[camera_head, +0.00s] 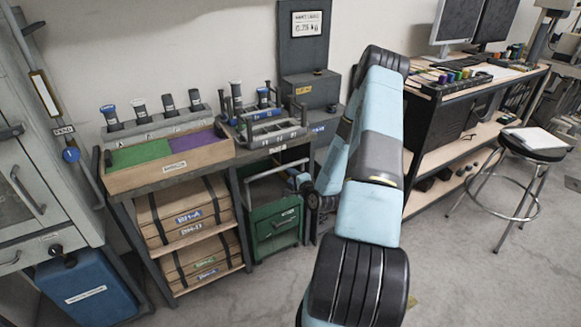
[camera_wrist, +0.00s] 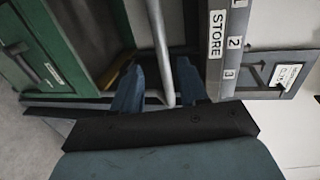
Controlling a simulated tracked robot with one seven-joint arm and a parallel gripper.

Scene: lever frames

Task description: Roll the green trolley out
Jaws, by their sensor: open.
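The green trolley (camera_head: 274,222) stands under the bench, right of the shelves with wooden boxes. Its green side (camera_wrist: 48,40) fills the left of the wrist view, turned sideways. A grey bar (camera_wrist: 158,40), seemingly the trolley's handle, runs down between the two blue fingers of my gripper (camera_wrist: 157,72). The fingers are open on either side of the bar, with a gap showing on both sides. In the head view my gripper (camera_head: 304,186) is at the trolley's upper right corner, partly hidden by my arm.
A bench with a tray of green and purple sections (camera_head: 175,176) stands above the shelves. A blue case (camera_head: 88,290) is at left. A round stool (camera_head: 537,147) stands at right. The floor in front of the trolley (camera_head: 250,300) is clear.

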